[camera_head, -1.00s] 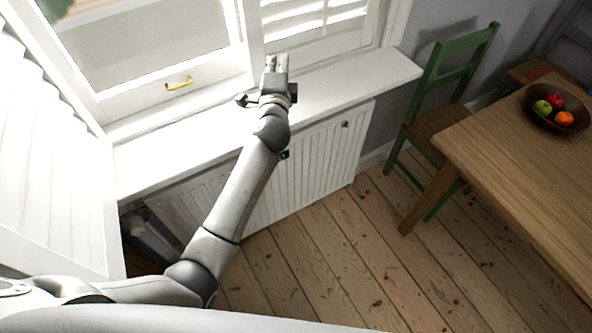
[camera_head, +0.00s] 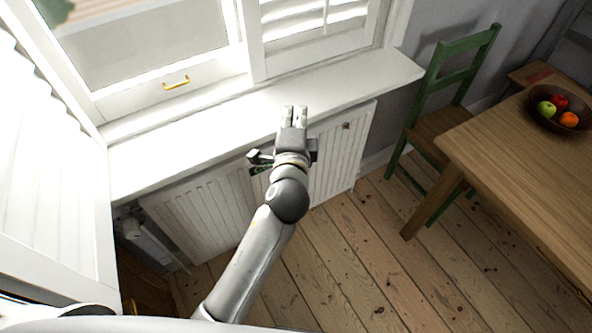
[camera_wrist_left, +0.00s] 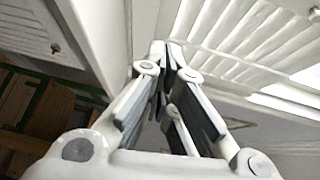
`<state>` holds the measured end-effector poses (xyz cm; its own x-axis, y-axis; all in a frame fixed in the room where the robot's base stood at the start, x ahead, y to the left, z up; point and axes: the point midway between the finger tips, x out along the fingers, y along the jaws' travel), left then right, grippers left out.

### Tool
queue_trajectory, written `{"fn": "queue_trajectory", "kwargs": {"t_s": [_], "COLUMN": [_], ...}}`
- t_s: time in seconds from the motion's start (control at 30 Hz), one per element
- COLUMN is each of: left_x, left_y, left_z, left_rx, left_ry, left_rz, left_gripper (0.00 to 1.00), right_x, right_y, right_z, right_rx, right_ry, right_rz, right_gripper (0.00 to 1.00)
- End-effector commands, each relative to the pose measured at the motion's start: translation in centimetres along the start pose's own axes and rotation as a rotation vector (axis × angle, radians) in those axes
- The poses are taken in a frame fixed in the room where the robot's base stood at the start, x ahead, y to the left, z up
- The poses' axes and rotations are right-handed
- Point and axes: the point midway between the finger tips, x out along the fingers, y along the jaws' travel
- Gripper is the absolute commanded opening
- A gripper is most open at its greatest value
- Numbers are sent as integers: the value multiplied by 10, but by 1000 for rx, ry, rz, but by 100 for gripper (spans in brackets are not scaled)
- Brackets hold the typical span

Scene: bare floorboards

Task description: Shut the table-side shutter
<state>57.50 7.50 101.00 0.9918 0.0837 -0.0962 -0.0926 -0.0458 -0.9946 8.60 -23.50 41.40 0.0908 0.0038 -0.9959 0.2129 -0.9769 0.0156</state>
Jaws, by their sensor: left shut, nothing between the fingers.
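The table-side shutter (camera_head: 318,42) is the white slatted panel on the right of the window, nearer the table. It stands roughly in line with the window frame, covering the window's right part; its top is out of the picture. White slats also show at the upper right of the left wrist view (camera_wrist_left: 262,32). My left gripper (camera_head: 296,110) is shut and empty, in front of the shutter over the sill's front edge, apart from the shutter. Its fingertips (camera_wrist_left: 162,52) are together in the left wrist view. My right gripper is not in view.
The other shutter (camera_head: 50,170) stands swung out into the room at the left. The white sill (camera_head: 200,135) runs under the window, above a panelled radiator cover (camera_head: 335,165). A green chair (camera_head: 440,120) and a wooden table (camera_head: 530,170) with a fruit bowl (camera_head: 540,117) stand at the right.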

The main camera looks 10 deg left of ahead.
Motion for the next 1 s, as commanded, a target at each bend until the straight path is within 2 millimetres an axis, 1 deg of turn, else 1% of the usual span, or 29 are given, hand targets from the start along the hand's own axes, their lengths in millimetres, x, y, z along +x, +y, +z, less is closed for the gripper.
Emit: {"fn": "queue_trajectory", "kwargs": {"t_s": [0.03,0.3,0.7,0.9,1.0], "left_x": [1,5,0,-4,-5], "left_y": [10,64,142,168,175], "left_z": [-1,-2,0,3,4], "left_rx": [-6,-54,-136,-165,-175], "left_ry": [5,31,47,46,45], "left_rz": [22,129,284,337,350], "left_gripper": [0,0,0,0,0], "right_x": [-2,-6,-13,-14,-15], "right_y": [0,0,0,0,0], "right_z": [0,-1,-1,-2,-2], "right_rx": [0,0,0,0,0], "right_ry": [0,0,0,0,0], "right_rz": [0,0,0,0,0], "right_gripper": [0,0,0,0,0]}}
